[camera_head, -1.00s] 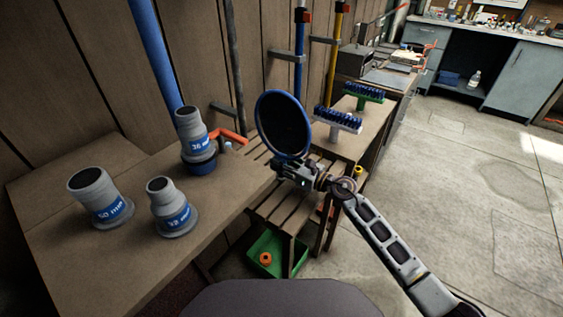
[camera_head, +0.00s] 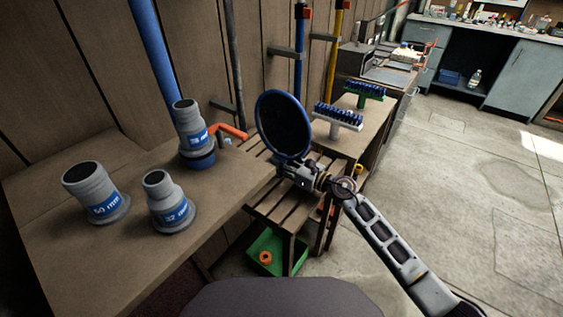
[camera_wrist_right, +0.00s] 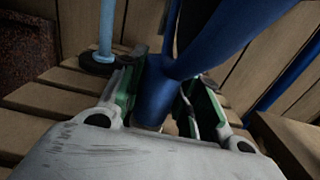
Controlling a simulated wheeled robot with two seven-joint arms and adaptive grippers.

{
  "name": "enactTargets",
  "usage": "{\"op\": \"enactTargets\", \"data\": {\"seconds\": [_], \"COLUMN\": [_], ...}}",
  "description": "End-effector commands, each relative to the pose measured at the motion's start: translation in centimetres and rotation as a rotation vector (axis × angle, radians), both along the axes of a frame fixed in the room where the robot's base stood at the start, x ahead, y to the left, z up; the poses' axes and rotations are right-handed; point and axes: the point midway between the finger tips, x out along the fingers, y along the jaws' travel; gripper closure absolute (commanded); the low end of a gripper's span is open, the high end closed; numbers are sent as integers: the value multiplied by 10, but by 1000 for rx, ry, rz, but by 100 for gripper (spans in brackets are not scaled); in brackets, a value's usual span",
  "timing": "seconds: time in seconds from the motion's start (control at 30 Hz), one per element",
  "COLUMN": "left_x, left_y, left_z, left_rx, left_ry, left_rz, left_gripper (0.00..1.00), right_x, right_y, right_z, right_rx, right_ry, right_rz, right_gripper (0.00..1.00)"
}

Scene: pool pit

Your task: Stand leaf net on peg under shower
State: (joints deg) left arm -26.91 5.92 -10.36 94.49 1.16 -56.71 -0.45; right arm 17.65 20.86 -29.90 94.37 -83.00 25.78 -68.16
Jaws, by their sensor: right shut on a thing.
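The leaf net (camera_head: 283,125), a blue ring with dark mesh, stands upright above my right gripper (camera_head: 298,172). In the right wrist view its blue handle part (camera_wrist_right: 160,92) sits between the two fingers of my right gripper (camera_wrist_right: 168,108), which are shut on it. A light-blue upright post (camera_wrist_right: 105,30) on a dark round base stands on the wooden slats left of the net; it may be the peg. I cannot make this post out clearly in the head view. I cannot identify a shower head. My left gripper is not in view.
Grey fittings (camera_head: 97,195) stand on the wooden table at left. A slatted bench (camera_head: 280,212) lies below my gripper, with a green crate (camera_head: 266,250) under it. Brushes (camera_head: 338,118) stand on a table behind. Pipes (camera_head: 299,60) run up the wall. Floor at right is clear.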

Motion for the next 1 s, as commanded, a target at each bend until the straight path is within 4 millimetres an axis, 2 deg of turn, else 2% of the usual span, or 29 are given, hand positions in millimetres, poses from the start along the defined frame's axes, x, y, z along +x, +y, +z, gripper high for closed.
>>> {"op": "enactTargets", "data": {"seconds": [0.43, 0.97, 1.0], "left_x": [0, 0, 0], "left_y": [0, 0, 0], "left_z": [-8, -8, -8], "left_rx": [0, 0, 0], "left_ry": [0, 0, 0], "left_rz": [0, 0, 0], "left_gripper": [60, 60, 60], "right_x": [0, 0, 0], "right_y": [0, 0, 0], "right_z": [-7, -8, -8], "right_rx": [0, 1, 1], "right_ry": [-1, -1, -1], "right_rz": [-1, 0, 0], "right_gripper": [97, 97, 64]}}
